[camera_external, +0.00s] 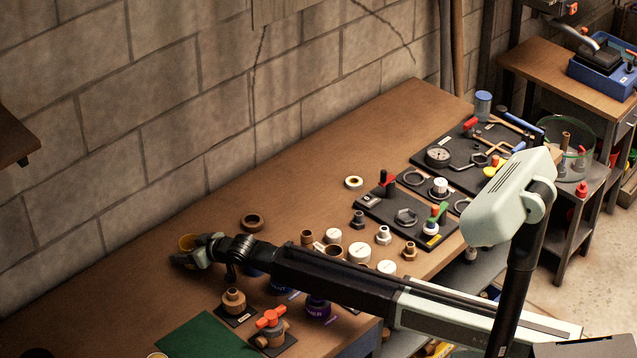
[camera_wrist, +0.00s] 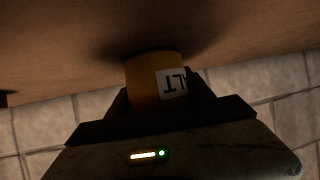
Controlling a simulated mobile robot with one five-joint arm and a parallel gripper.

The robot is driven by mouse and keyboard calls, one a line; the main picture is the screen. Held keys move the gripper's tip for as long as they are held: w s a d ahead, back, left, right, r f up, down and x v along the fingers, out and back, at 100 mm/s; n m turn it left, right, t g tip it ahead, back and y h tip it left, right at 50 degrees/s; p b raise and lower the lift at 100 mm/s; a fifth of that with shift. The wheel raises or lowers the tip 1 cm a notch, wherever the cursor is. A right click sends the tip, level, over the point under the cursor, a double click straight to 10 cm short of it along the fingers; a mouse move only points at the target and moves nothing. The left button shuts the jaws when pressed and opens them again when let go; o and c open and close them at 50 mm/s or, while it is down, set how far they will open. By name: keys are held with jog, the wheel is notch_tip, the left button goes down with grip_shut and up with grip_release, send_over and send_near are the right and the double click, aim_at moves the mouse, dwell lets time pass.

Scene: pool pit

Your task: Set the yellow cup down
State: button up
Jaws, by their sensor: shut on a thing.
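The yellow cup (camera_external: 187,242) is at the far left of the workbench (camera_external: 330,150) in the external view, held between the fingers of my gripper (camera_external: 195,254). In the wrist view the yellow cup (camera_wrist: 150,82) fills the middle, with a white label bearing dark letters on its side. My gripper (camera_wrist: 155,105) is shut on it there. The brown bench surface lies close to the cup's far end, with a dark shadow around it. I cannot tell whether the cup touches the bench.
A brown ring (camera_external: 252,222) lies right of the cup. A green mat (camera_external: 208,336) lies toward the front, near a brass fitting (camera_external: 234,300) and an orange-handled valve (camera_external: 270,325). Bare bench surrounds the cup toward the block wall (camera_external: 180,110).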

jog(key=shift+f, duration=0.2)
jog(key=o, duration=1.4)
jog(key=shift+r, duration=0.1)
jog(key=shift+r, duration=0.25)
jog(key=p+v, duration=0.2)
jog(key=v, duration=0.2)
jog(key=shift+s+d+r+p, duration=0.2)
jog(key=shift+d+r+p, duration=0.05)
jog(key=shift+p, duration=0.15)
notch_tip(320, 180, up, 7)
jog(key=p, duration=0.6)
jog(key=shift+s+d+f+p, duration=0.1)
jog(key=shift+d+p, duration=0.05)
jog(key=shift+p, duration=0.25)
